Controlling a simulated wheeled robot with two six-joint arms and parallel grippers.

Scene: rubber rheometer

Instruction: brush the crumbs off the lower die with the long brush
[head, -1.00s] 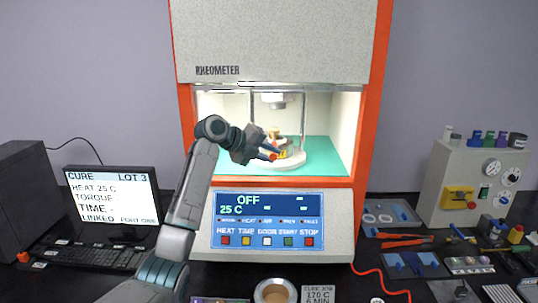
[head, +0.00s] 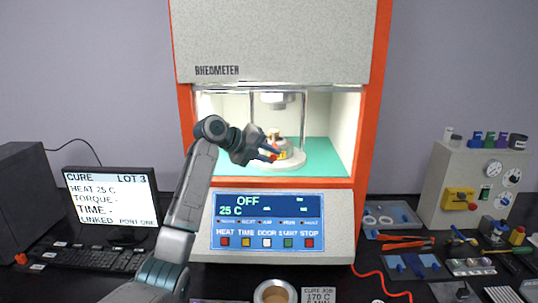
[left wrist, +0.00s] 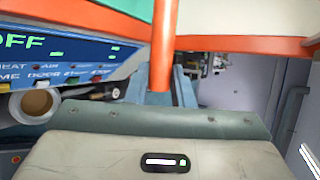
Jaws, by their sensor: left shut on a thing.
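My left gripper (head: 269,152) reaches into the open chamber of the rheometer, above the front left of the round pale lower die (head: 290,164). Small tan and yellow parts show just behind the gripper, over the die. I cannot tell which of them is the brush head, or whether bristles touch the die. Crumbs are too small to make out. My right gripper is not in view.
The chamber has an orange frame (head: 369,120) and thin upright posts beside the die. The control panel (head: 267,220) is below and reads OFF, 25 C. A monitor (head: 112,197) stands left. Tools, trays and a grey cabinet (head: 470,185) crowd the right.

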